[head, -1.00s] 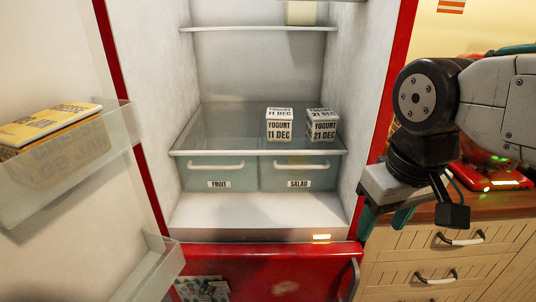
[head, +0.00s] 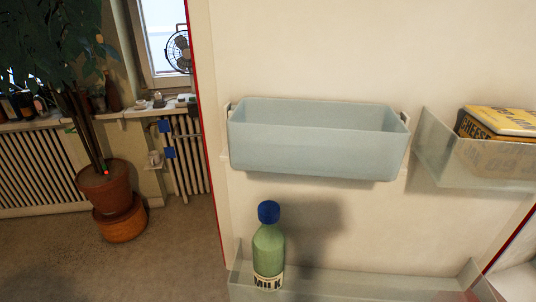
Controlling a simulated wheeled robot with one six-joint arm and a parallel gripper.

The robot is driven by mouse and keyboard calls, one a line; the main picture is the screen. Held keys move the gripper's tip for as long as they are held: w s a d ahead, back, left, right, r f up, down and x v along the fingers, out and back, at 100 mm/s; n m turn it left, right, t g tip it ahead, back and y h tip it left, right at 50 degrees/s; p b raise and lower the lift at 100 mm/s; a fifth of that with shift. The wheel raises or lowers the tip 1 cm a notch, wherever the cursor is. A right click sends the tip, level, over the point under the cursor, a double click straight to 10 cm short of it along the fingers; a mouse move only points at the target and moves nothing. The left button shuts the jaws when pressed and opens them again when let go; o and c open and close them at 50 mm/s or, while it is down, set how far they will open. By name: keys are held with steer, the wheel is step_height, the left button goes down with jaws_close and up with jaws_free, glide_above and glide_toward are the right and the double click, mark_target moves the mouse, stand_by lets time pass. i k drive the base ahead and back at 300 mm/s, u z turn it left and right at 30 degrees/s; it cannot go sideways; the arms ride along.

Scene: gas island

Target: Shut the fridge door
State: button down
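The fridge door (head: 300,60) stands open and fills the middle and right of the head view, with its white inner side facing me. Its red outer edge (head: 210,150) runs down left of the middle. The door carries an empty pale blue bin (head: 315,150), a clear shelf with a yellow cheese box (head: 500,121), and a lower clear shelf (head: 350,287). A green milk bottle (head: 268,250) with a blue cap stands in the lower shelf. A sliver of the fridge body (head: 520,265) shows at the lower right. My gripper is out of view.
Left of the door edge is open brown floor (head: 170,255). A potted plant (head: 105,190) stands there by a radiator (head: 45,165). A window sill with small items and a fan (head: 178,50) lie behind.

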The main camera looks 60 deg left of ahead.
mark_target(437, 226)
steer(key=u, duration=3.25)
steer(key=i, duration=3.55)
steer(key=z, duration=3.9)
